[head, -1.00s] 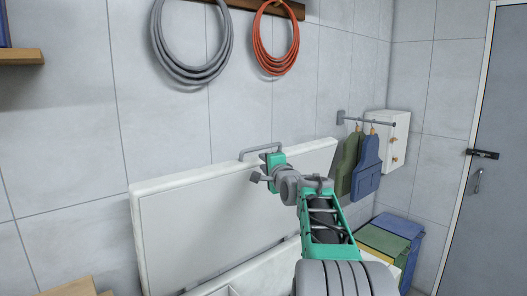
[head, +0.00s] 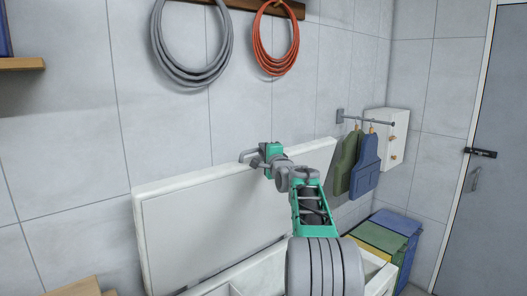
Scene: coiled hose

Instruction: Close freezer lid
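The freezer lid (head: 205,225) is a pale panel standing raised and leaning back near the tiled wall. A grey bar handle (head: 244,155) is on its top edge. The white freezer body (head: 262,270) is open below it, partly hidden by my arm and cut off by the frame's bottom. My gripper (head: 255,161) is at the lid's top edge, at the right end of the handle and overlapping it in view. I cannot tell whether it touches the handle or how far apart its fingers are.
A grey hose (head: 160,60) and an orange hose (head: 257,50) hang on the wall above. Aprons (head: 364,168) hang from a rail at right, beside a small white cabinet (head: 397,140). Green and blue bins (head: 400,222) stand right of the freezer. A grey door (head: 492,200) is at far right.

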